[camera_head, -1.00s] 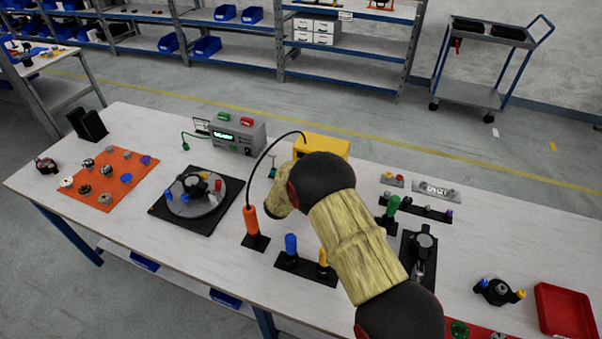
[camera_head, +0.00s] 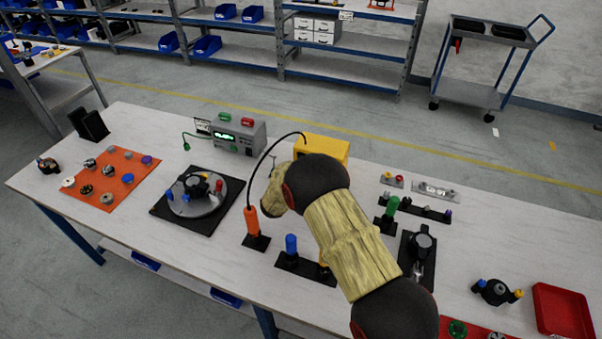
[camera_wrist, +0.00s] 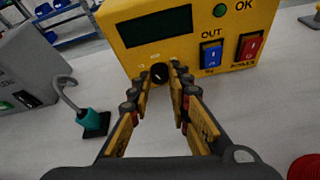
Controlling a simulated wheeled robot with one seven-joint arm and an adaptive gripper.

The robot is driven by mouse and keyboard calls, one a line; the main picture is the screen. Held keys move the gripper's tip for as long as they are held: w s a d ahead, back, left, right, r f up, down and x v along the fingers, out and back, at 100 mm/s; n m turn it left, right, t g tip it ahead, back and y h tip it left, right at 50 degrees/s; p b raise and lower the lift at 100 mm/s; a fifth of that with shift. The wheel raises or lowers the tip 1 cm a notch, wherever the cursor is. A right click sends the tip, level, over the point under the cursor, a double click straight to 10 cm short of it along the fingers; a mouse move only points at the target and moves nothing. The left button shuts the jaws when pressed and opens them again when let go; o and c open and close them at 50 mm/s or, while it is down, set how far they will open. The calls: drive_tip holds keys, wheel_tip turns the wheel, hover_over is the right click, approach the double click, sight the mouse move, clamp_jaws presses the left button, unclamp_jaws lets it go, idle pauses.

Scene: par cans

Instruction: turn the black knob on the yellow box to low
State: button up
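The yellow box (camera_wrist: 185,40) stands on the bench with a dark display, and in the head view its top (camera_head: 322,149) shows behind my arm. The black knob (camera_wrist: 159,72) is low on its front, below the display, with small marks near it too small to read. My gripper (camera_wrist: 160,76) points at the knob, its two fingertips left and right of it with a narrow gap between them. I cannot tell whether the fingertips touch the knob. In the head view my arm hides the gripper and the knob.
Right of the knob are a blue OUT switch (camera_wrist: 211,54), a red POWER switch (camera_wrist: 250,47) and a green OK light (camera_wrist: 220,10). An orange-handled tool (camera_head: 252,224) stands left of my arm.

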drive_tip(key=o, duration=0.4)
drive_tip(key=shift+r, duration=0.1)
wheel_tip(320, 180, up, 10)
drive_tip(key=shift+f, duration=0.15)
idle(0.4)
